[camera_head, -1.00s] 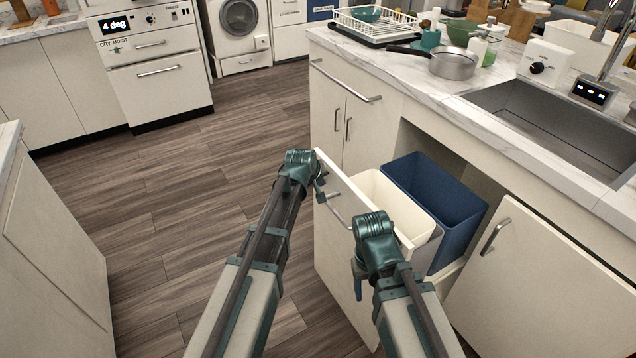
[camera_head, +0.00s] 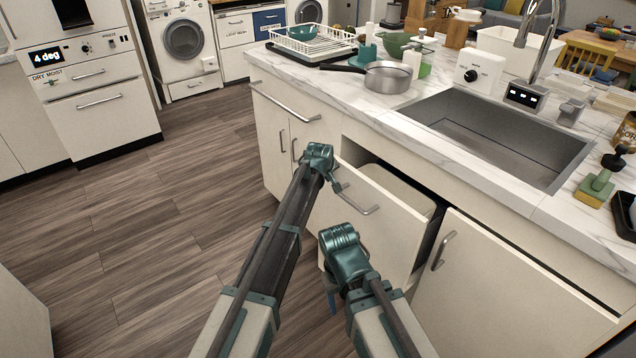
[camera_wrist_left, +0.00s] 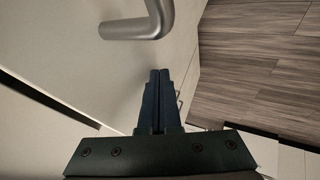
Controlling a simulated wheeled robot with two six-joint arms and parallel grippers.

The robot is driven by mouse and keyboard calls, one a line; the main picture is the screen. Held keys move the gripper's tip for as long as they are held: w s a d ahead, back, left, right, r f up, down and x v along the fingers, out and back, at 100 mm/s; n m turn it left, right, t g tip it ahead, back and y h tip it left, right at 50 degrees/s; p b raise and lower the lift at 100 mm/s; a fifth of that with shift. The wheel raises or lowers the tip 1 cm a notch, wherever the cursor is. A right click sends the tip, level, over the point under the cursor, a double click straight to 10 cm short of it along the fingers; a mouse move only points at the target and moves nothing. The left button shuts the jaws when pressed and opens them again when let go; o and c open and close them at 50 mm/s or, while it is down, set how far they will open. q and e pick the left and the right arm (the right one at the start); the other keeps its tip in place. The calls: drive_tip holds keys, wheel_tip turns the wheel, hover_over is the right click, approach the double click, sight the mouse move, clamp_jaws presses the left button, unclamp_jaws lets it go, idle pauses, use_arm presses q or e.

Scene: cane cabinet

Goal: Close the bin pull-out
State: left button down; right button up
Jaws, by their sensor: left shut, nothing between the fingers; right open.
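The bin pull-out (camera_head: 385,235) is a cream front panel with a bar handle (camera_head: 358,200), standing a little out of the counter. A dark gap shows along its top and right edge, and a strip of the pale bin (camera_head: 395,184) shows behind it. My left gripper (camera_head: 336,186) is at the panel's upper left, beside the handle. In the left wrist view its fingers (camera_wrist_left: 160,75) are shut and empty close to the panel, below the handle (camera_wrist_left: 140,27); contact is unclear. My right gripper (camera_head: 331,292) is open, low before the panel, partly hidden by its wrist.
A cabinet door (camera_head: 505,285) right of the pull-out stands slightly ajar. A drawer (camera_head: 290,110) and closed doors are on the left. The counter (camera_head: 400,110) holds a pan (camera_head: 387,78) and a sink (camera_head: 500,135). The wooden floor (camera_head: 150,235) at left is clear.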

use_arm(q)
drive_tip(key=w+d, duration=0.6)
drive_tip(key=d, duration=0.1)
drive_tip(key=shift+d, duration=0.2)
drive_tip(key=shift+d+r, duration=0.1)
drive_tip(key=shift+r, duration=0.05)
drive_tip(key=s+a, duration=0.2)
drive_tip(key=s+a+p, duration=0.1)
drive_tip(key=shift+s+a+r, duration=0.25)
drive_tip(key=shift+a+r, duration=0.1)
drive_tip(key=shift+a, duration=0.05)
drive_tip(key=p, duration=0.7)
approach(340, 170)
drive_tip(key=x, duration=0.3)
drive_tip(key=w+x, duration=0.1)
drive_tip(key=x, duration=0.1)
drive_tip(key=shift+s+a+r, duration=0.1)
drive_tip(key=shift+a+r, duration=0.1)
drive_tip(key=shift+r, duration=0.15)
